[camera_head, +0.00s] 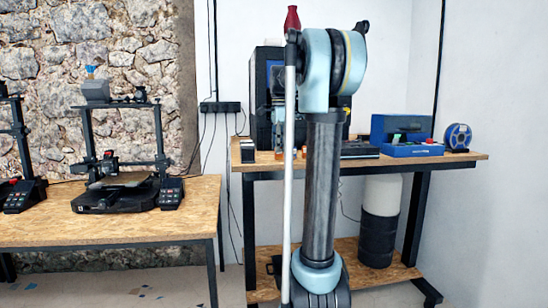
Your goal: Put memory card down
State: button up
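I cannot make out a memory card in this view. My arm stands upright in the middle of the picture, in front of the right-hand workbench (455,160), and hides part of what is on it. My gripper does not show clearly, so whether it holds anything cannot be seen.
A 3D printer (120,200) stands on the left table (40,232), with another partly cut off. On the workbench are a dark printer (263,110), small items by my arm, a blue box (410,150) and a blue spool (458,137).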

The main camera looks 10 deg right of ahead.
jog(key=shift+f, duration=0.85)
grip_shut()
notch_tip(320, 180, up, 10)
